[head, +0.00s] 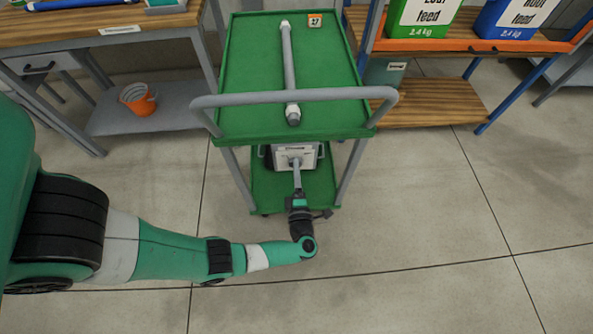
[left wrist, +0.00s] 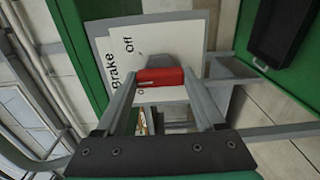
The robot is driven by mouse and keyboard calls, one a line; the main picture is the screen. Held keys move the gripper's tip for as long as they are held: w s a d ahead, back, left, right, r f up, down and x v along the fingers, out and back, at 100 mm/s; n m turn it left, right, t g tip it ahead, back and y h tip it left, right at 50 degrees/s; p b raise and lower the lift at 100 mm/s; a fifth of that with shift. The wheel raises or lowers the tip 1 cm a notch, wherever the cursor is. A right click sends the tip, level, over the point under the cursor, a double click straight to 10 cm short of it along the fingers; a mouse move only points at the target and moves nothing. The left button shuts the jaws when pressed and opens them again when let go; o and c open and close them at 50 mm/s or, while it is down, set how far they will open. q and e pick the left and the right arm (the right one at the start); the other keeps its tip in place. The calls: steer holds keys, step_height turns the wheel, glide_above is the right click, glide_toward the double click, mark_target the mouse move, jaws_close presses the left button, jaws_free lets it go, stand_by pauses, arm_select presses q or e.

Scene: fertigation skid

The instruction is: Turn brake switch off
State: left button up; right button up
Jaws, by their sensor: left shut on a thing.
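The brake switch is a red handle (left wrist: 160,77) on a white panel (left wrist: 125,60) in the left wrist view. The panel reads "Brake" and "Off"; another label beside the red handle is mostly hidden by my finger. My left gripper (left wrist: 163,84) is shut on the red handle, with a finger at each side. In the head view the white panel (head: 309,154) is low on the green cart (head: 250,60), under its top deck. There my left gripper (head: 296,163) reaches up to it from the front and hides the red handle. My right gripper is not in view.
The cart's grey push bar (head: 290,97) spans above my left gripper. A white-capped grey pipe (head: 289,70) lies on the top deck. Benches stand at both sides, with an orange bucket (head: 138,99) on the left lower shelf. The floor in front is clear.

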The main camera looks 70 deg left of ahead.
arm_select(q)
steer(key=m+p, duration=0.2)
steer(key=m, duration=0.6)
steer(key=shift+m, duration=0.4)
stand_by(0.4)
steer(key=o, duration=1.4)
steer(key=shift+c, duration=0.2)
steer(key=v, duration=1.1)
steer(key=shift+d, duration=0.25)
steer(key=shift+s, duration=0.1)
